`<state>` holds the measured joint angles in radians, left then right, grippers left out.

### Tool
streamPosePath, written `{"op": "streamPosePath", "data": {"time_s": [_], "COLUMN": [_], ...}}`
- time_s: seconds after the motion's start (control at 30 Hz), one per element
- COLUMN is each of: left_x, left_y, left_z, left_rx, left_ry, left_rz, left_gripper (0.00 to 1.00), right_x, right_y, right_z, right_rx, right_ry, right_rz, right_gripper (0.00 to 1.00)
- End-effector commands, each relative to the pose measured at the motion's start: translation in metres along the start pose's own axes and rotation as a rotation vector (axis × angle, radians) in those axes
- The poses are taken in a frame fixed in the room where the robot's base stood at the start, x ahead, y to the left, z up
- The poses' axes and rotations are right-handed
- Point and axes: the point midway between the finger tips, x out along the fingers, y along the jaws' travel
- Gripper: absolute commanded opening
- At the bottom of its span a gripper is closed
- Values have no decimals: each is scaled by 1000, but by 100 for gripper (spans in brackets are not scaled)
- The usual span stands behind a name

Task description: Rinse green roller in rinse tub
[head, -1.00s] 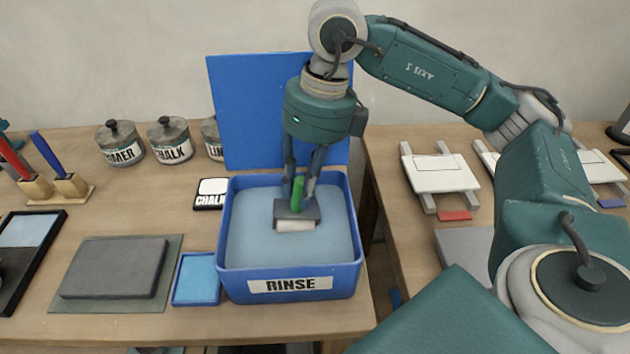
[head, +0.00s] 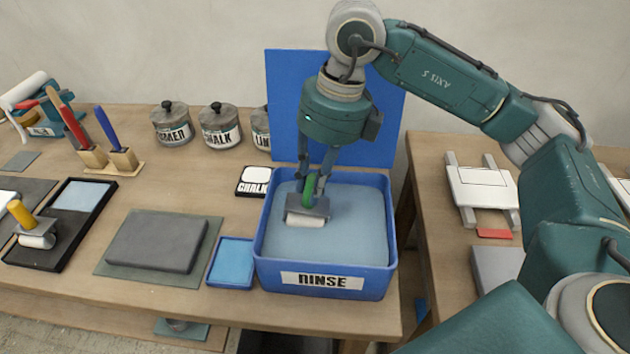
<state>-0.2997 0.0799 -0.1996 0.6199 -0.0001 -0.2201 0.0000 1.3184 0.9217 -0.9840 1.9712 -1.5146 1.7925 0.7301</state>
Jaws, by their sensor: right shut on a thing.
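The green roller (head: 309,190) has a green handle, a grey frame and a pale cylinder. My right gripper (head: 315,178) is shut on its handle, pointing down. The roller is inside the blue rinse tub (head: 322,279), labelled RINSE, over the left back part of the blue-grey water. The cylinder is at or just above the water surface; I cannot tell whether it touches. The tub's blue lid or back panel (head: 283,100) stands upright behind it. My left gripper is not in view.
Left of the tub are a small blue tray (head: 232,262), a grey slab (head: 157,243) and a black tray with a yellow-handled roller (head: 22,216). Jars (head: 172,125) stand behind. A gap separates this table from the right one (head: 445,250).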

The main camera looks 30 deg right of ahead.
Motion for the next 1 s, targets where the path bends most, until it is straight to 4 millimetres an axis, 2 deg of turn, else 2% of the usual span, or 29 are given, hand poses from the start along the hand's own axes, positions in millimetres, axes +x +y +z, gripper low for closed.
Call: {"op": "streamPosePath", "data": {"time_s": [1.0], "left_x": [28], "left_y": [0], "left_z": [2], "left_rx": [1], "left_ry": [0], "left_rz": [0], "left_gripper": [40], "right_x": [-16], "right_y": [-57], "right_z": [-64], "right_rx": [1], "right_ry": [-1], "right_rz": [-1], "right_gripper": [0]}}
